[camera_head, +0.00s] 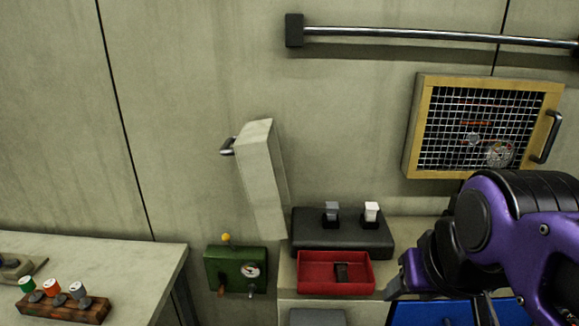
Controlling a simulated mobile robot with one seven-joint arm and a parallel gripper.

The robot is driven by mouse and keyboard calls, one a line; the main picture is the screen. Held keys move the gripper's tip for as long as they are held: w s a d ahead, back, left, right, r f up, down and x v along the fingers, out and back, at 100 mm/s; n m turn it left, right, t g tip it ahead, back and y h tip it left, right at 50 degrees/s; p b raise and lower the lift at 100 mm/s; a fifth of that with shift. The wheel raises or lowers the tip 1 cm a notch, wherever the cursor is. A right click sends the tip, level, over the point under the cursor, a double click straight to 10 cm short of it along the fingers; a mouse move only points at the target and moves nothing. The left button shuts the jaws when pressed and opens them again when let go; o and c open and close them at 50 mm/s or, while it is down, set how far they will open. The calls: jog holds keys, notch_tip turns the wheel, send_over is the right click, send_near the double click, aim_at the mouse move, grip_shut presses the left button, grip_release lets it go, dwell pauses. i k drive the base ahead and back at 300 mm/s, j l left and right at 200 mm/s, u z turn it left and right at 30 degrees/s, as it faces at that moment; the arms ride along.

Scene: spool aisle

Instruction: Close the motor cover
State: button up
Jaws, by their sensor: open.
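A pale grey, box-like cover (262,180) with a metal handle (228,146) stands upright and tilted in front of the wall, left of a dark block. It looks swung open; I take it for the motor cover, though no label shows. Its hinge cannot be made out. My gripper (438,285) is at the lower right, at the end of my purple and black arm, partly hidden by my own wrist. It is open and apart from the cover, well to its right and lower.
A dark block (345,243) with two small knobs and a red tray (313,286) lie between the cover and my arm. A green gauge box (217,267) is below the cover. A yellow-framed mesh panel (411,127) and a rail (400,36) are on the wall.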

aim_at(256, 150)
jog(key=k+j, duration=0.1)
jog(key=j, duration=0.3)
jog(key=k+j+z, duration=0.15)
jog(key=j, duration=0.2)
jog(key=k+j, duration=0.1)
jog(key=j, duration=0.3)
jog(key=k+j+z, duration=0.15)
jog(key=j, duration=0.2)
jog(key=k+j, duration=0.1)
jog(key=j, duration=0.25)
jog(key=k+j+z, duration=0.15)
jog(key=j, duration=0.2)
jog(key=i+l+u, duration=0.25)
jog(key=l+u, duration=0.25)
jog(key=j+u, duration=0.35)
jog(key=j, duration=0.3)
jog(key=j+u, duration=0.35)
jog(key=j, duration=0.25)
jog(key=l+z, duration=0.35)
jog(key=l, duration=0.25)
jog(key=l+z, duration=0.35)
jog(key=l, duration=0.3)
